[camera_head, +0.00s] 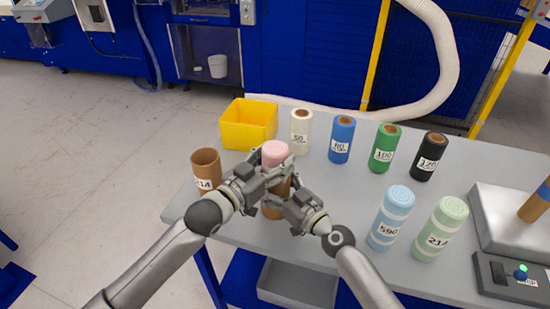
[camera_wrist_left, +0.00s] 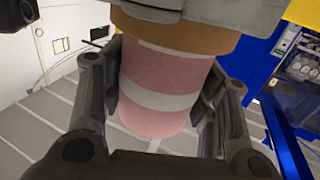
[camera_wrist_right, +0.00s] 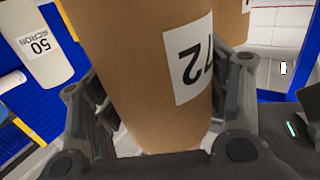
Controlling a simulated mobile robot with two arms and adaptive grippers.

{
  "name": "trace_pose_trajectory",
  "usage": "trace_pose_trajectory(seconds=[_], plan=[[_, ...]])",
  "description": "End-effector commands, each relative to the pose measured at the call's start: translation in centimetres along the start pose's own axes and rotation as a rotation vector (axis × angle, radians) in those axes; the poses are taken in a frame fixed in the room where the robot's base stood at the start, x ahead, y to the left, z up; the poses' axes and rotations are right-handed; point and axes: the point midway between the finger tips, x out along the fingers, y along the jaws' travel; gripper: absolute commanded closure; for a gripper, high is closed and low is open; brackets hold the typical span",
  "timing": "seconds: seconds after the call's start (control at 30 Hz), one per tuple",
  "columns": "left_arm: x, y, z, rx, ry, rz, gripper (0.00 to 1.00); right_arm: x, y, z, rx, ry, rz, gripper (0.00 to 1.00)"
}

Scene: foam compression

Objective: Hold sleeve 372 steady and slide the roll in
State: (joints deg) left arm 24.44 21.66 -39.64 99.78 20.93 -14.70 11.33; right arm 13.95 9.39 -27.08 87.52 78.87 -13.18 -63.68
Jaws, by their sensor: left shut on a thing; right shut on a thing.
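The pink roll (camera_head: 275,152) with white bands stands upright above the brown cardboard sleeve (camera_head: 272,212) near the table's left front. My left gripper (camera_head: 266,174) is shut on the roll, which also fills the left wrist view (camera_wrist_left: 160,80). There the roll meets the sleeve's brown rim (camera_wrist_left: 180,36), its end hidden in the mouth; I cannot tell how deep. My right gripper (camera_head: 283,193) is shut around the sleeve below. In the right wrist view the sleeve (camera_wrist_right: 150,85) carries a white label with "72" readable, the rest out of sight.
Another brown sleeve (camera_head: 206,172) labelled 214 stands to the left, a yellow bin (camera_head: 248,124) behind. White, blue, green and black rolls stand along the back. Blue roll 590 (camera_head: 391,218) and green roll 214 (camera_head: 440,229) stand to the right, beside a grey device (camera_head: 512,232).

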Motion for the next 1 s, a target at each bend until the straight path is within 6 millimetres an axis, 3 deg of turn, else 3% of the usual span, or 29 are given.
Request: trace_pose_trajectory(seconds=[0.73, 0.77, 0.93, 1.0], plan=[[0.0, 0.0, 2.4, 0.0, -0.002, 0.001, 0.65, 0.0, 0.0, 0.0, 0.0, 0.0, 0.0, 0.57], [0.0, 0.0, 2.4, 0.001, -0.002, 0.001, 0.44, 0.0, 0.0, 0.0, 0.0, 0.0, 0.0, 0.57], [0.0, 0.1, 2.6, 0.0, -0.006, 0.001, 0.22, 0.0, 0.0, 0.0, 0.0, 0.001, -0.001, 0.57], [0.0, 0.1, 2.6, 0.0, -0.007, 0.001, 0.2, 0.0, 0.0, 0.0, 0.001, 0.001, -0.001, 0.56]])
